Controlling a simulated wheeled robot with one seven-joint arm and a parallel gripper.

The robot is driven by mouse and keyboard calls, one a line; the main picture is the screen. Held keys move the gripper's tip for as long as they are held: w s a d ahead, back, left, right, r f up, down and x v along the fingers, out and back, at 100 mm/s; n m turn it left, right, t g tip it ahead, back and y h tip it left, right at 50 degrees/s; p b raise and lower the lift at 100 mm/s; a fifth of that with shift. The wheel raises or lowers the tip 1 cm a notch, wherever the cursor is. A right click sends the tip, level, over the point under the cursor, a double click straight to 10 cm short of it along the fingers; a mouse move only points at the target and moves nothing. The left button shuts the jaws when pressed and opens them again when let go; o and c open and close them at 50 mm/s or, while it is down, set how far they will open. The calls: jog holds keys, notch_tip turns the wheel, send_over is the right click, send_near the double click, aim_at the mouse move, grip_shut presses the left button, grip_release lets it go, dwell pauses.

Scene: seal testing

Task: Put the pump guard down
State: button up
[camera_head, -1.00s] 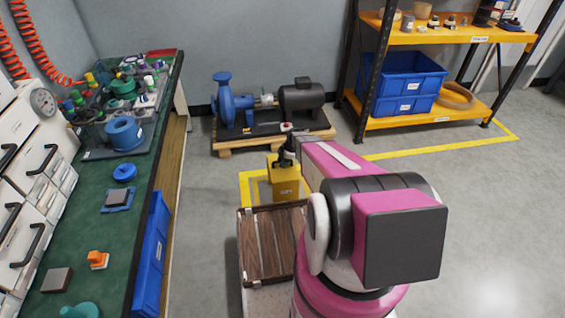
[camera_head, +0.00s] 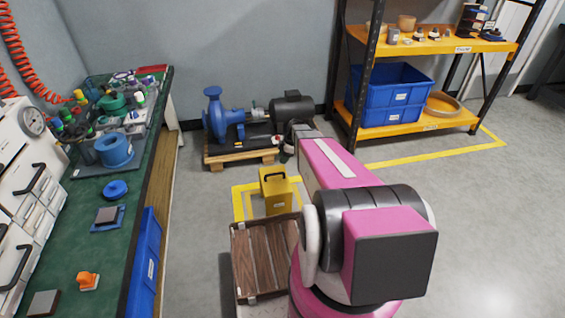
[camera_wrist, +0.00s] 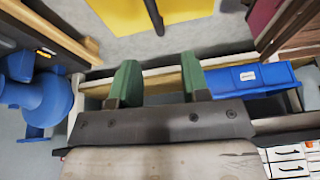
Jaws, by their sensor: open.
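The pump guard, a yellow box with a loop handle on top (camera_head: 276,192), stands upright on the floor inside a yellow taped square. Nothing holds its handle in the head view. My gripper (camera_wrist: 157,68) is open and empty in the wrist view, with its two green fingers apart. A yellow surface crossed by a dark strip, probably the guard, shows beyond the fingertips at the top of the wrist view, apart from them. In the head view my pink arm hides most of the gripper.
A blue pump and motor (camera_head: 225,118) stand on a wooden pallet (camera_head: 240,158) behind the guard. A slatted brown wooden surface (camera_head: 262,258) lies in front. A green workbench (camera_head: 60,235) runs along the left. A shelf rack (camera_head: 425,118) stands at back right. The right floor is clear.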

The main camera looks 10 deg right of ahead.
jog(key=s+a+r+m+h, duration=0.2)
jog(key=s+r+m, duration=0.6)
jog(key=s, duration=0.2)
jog(key=s+a+r+m+h, duration=0.2)
jog(key=s+r+m, duration=0.5)
jog(key=s+m, duration=0.2)
jog(key=shift+s+r, duration=0.4)
jog(key=shift+s, duration=0.45)
